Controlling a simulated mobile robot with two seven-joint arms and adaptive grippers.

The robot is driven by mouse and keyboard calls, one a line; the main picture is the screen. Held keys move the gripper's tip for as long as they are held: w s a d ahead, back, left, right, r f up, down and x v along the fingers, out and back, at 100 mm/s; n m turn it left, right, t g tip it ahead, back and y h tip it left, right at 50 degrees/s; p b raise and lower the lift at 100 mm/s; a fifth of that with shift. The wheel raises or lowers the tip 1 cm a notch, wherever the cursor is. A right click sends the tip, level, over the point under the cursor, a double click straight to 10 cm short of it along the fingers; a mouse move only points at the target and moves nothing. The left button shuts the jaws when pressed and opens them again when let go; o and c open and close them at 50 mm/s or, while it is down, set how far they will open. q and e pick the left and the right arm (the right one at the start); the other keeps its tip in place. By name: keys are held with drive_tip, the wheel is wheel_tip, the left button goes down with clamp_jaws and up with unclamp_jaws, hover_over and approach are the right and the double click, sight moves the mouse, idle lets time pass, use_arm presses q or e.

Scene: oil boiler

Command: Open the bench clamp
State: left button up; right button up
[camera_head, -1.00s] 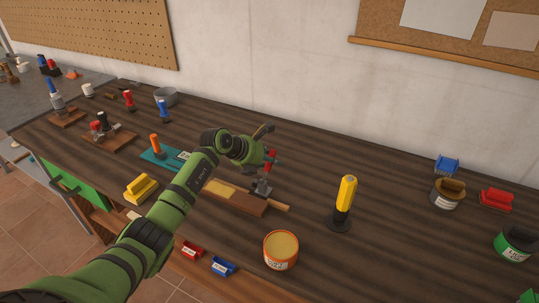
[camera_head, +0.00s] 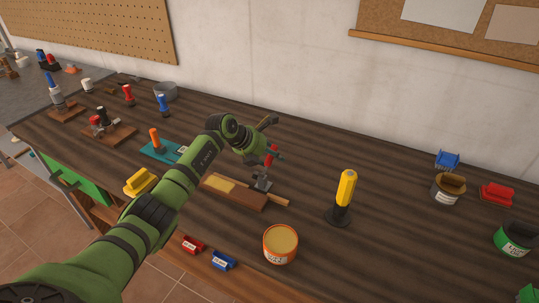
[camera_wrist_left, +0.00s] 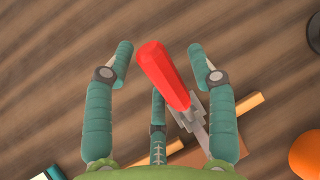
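The bench clamp is a small grey metal toggle clamp (camera_head: 263,184) with a red handle (camera_head: 268,161) that stands up. It is mounted on a brown wooden board (camera_head: 236,193) on the bench. My left gripper (camera_head: 272,139) is just above and behind the handle. In the left wrist view its teal fingers (camera_wrist_left: 160,62) are spread wide, with the red handle (camera_wrist_left: 163,75) showing between them. The fingers show gaps to the handle. The grey clamp body (camera_wrist_left: 192,112) lies below it. My right gripper is not in view.
An orange-rimmed tin (camera_head: 280,246) stands in front of the clamp, and a yellow-handled tool (camera_head: 345,190) stands upright to its right. A yellow block (camera_head: 140,181) and an orange-handled tool on a teal base (camera_head: 156,147) are left. The bench centre-right is bare.

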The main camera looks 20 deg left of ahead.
use_arm(q)
drive_tip(key=shift+s+a+r, duration=0.1)
drive_tip(key=shift+r, duration=0.05)
drive_tip(key=v, duration=1.1)
drive_tip(key=shift+s+r, duration=0.2)
